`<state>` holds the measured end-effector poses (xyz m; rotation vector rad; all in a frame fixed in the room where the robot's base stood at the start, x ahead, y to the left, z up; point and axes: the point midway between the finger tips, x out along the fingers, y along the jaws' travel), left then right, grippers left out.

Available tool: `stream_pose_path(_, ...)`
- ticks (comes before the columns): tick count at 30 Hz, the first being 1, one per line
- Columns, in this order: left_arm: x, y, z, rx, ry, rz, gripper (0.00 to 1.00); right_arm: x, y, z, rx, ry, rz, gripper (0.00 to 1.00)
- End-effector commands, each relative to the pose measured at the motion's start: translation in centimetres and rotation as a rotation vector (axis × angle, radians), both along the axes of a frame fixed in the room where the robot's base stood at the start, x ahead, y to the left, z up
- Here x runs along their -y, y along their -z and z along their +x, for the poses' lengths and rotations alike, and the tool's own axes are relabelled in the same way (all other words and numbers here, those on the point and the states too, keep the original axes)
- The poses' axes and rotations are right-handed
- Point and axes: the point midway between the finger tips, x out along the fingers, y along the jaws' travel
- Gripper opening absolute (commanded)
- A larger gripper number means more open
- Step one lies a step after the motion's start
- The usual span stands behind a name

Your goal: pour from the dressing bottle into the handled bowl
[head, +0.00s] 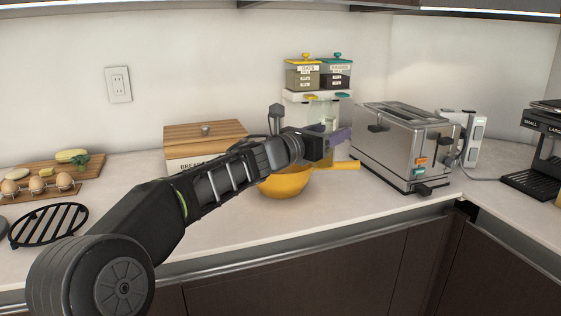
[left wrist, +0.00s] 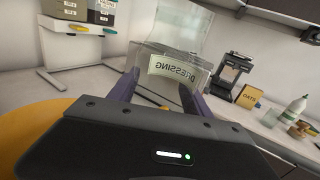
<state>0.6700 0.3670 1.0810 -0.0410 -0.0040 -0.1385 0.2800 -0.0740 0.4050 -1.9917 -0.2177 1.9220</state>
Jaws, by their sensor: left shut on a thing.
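The dressing bottle (left wrist: 165,45) is clear, and its "DRESSING" label reads mirrored in the left wrist view. My left gripper (left wrist: 155,93) has its purple fingers on either side of it and is shut on it. In the head view the left gripper (head: 340,138) is above the right side of the handled bowl, and the bottle is hard to make out against the stand behind. The yellow handled bowl (head: 284,185) stands upright on the counter, its handle (head: 345,165) pointing right. My arm hides part of its rim. The right gripper is not in view.
A steel toaster (head: 400,150) stands close right of the bowl handle. A stand (head: 300,97) with two canisters is behind. A bread box (head: 205,135) is behind my left arm. A black rack (head: 48,224) and egg board (head: 85,170) lie left. The counter front is clear.

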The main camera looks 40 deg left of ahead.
Motion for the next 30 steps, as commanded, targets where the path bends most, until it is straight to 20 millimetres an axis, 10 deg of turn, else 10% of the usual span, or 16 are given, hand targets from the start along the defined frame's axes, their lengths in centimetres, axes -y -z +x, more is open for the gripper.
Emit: stream_pose_path(30,0.0,-5.1,0.0,0.002,0.0,-0.001,0.0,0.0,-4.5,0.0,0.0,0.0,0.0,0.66)
